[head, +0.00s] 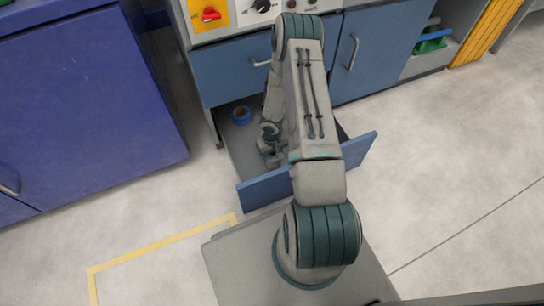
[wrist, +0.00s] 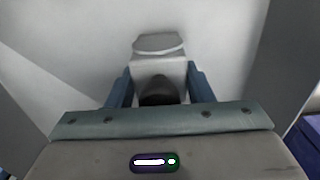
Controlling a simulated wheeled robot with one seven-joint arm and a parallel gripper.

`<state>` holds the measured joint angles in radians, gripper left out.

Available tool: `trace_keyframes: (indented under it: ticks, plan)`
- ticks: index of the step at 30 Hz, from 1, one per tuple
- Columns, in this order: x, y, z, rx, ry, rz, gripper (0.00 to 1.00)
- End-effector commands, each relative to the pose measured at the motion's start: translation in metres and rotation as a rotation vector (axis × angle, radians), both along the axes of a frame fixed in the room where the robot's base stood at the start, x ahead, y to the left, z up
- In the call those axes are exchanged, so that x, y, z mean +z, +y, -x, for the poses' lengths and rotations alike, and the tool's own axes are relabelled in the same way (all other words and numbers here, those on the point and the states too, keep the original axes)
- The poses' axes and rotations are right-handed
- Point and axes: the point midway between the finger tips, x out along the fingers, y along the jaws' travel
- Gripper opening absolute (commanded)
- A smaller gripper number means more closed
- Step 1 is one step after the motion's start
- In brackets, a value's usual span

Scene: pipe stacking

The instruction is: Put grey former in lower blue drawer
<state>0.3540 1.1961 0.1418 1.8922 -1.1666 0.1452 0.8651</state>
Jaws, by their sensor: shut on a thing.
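The lower blue drawer (head: 263,190) is pulled open under the cabinet, with its blue front towards me. My gripper (wrist: 160,76) is low inside the drawer and partly hidden by my arm in the head view. In the wrist view its two blue fingers are shut on the grey former (wrist: 158,44), a light grey piece with a rounded end and a dark opening near the palm. Pale grey surface surrounds it. I cannot tell whether the former touches the drawer floor.
A closed upper blue drawer (head: 232,75) is above. A dark blue cabinet (head: 85,100) stands at left, and a blue door (head: 375,50) at right. The floor at right is clear.

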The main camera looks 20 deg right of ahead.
Motion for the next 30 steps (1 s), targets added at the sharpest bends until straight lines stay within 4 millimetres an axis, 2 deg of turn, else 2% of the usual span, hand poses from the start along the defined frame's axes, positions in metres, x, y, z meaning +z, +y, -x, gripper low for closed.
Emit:
trace_keyframes:
  ticks: [1, 12, 13, 15, 26, 30]
  plan:
    - [-0.006, 0.0, -0.001, 0.0, -0.002, 0.0, 0.08]
    - [-0.008, 0.0, -0.001, 0.001, -0.002, 0.001, 0.08]
    - [-0.008, 0.0, 0.0, 0.001, -0.001, 0.001, 0.53]
    - [-0.007, 0.0, 0.0, 0.001, -0.001, 0.0, 0.69]
    - [-0.003, 0.0, 0.0, 0.0, -0.001, 0.0, 0.69]
    - [0.019, 0.0, -0.001, -0.001, -0.003, 0.0, 0.69]
